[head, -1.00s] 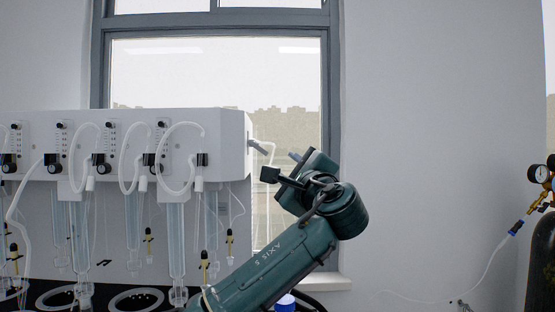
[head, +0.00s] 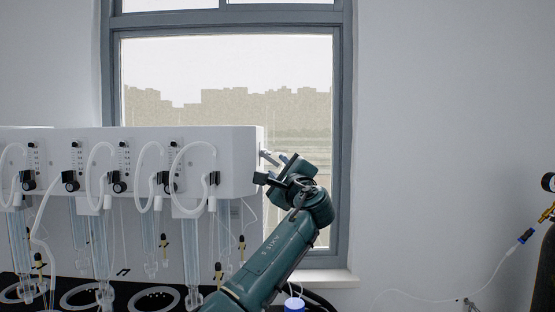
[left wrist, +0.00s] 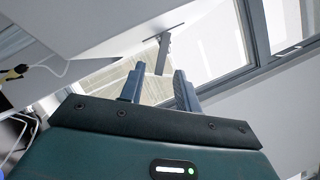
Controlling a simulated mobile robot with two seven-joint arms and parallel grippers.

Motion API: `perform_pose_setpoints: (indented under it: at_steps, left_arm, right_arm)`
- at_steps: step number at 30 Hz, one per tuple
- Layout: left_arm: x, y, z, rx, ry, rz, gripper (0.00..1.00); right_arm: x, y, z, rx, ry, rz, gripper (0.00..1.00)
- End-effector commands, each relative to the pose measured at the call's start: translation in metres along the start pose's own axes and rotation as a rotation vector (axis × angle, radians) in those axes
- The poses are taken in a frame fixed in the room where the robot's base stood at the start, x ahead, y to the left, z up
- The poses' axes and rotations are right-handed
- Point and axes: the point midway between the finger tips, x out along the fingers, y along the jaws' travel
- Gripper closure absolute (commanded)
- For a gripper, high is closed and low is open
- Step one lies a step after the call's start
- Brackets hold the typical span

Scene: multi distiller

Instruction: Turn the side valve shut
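The side valve (head: 268,157) is a small grey fitting on the right end face of the long white distiller unit (head: 230,150). In the left wrist view the valve (left wrist: 163,52) shows as a grey lever hanging from the white panel. My left gripper (head: 287,163) is just right of the valve in the head view, partly hiding it. In the left wrist view its two fingers (left wrist: 158,75) are apart, with the lever's lower end seen in the gap or just beyond. I cannot tell whether they touch it. My right gripper is in neither view.
Clear tubes, black knobs and glass columns line the distiller's front. A window (head: 225,90) is behind it. A blue-capped bottle (head: 294,304) stands below my left arm. A gas cylinder with a brass regulator (head: 546,212) is at far right. The wall between is bare.

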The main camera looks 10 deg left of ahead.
Motion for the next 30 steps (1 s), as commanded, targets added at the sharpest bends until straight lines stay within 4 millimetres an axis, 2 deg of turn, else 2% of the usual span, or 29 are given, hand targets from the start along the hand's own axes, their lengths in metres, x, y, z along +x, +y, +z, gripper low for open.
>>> perform_pose_setpoints:
  at_steps: [6,18,30]
  left_arm:
    - [0.017,-0.001,0.0,0.001,0.001,-0.001,0.67]
    - [0.02,0.0,-0.001,-0.001,0.001,-0.001,0.68]
    - [0.02,0.0,-0.001,-0.001,0.001,-0.001,1.0]
  right_arm:
    - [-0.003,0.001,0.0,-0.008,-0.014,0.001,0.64]
    - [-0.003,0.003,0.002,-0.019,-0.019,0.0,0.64]
    - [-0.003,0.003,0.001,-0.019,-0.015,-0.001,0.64]
